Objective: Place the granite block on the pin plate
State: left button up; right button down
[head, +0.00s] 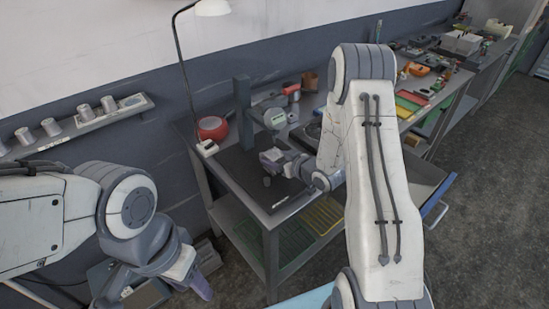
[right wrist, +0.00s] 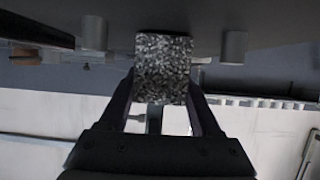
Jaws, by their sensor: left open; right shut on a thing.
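My right gripper (head: 268,158) is shut on the granite block, low over the dark-topped bench. In the right wrist view the speckled black-and-grey block (right wrist: 163,72) sits between the two fingers (right wrist: 164,100). Beyond it, a dark surface, which looks like the pin plate (right wrist: 280,25), carries two grey pins (right wrist: 94,33), one on each side of the block. I cannot tell whether the block touches this surface. In the head view I cannot make out the block clearly. My left gripper (head: 185,283) is open and empty at the lower left, away from the bench.
A wall shelf (head: 90,124) with several grey cylinders is at the left. An open drawer (head: 428,185) sticks out at the right. A cluttered bench runs away behind.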

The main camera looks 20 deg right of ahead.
jog(key=shift+f, duration=0.15)
dwell(0.6)
grip_release()
jog(key=shift+f, duration=0.1)
jog(key=shift+s, duration=0.1)
jog(key=b+v, duration=0.2)
jog(key=v, duration=0.8)
jog(key=shift+s+d+r, duration=0.1)
jog(key=shift+r, duration=0.15)
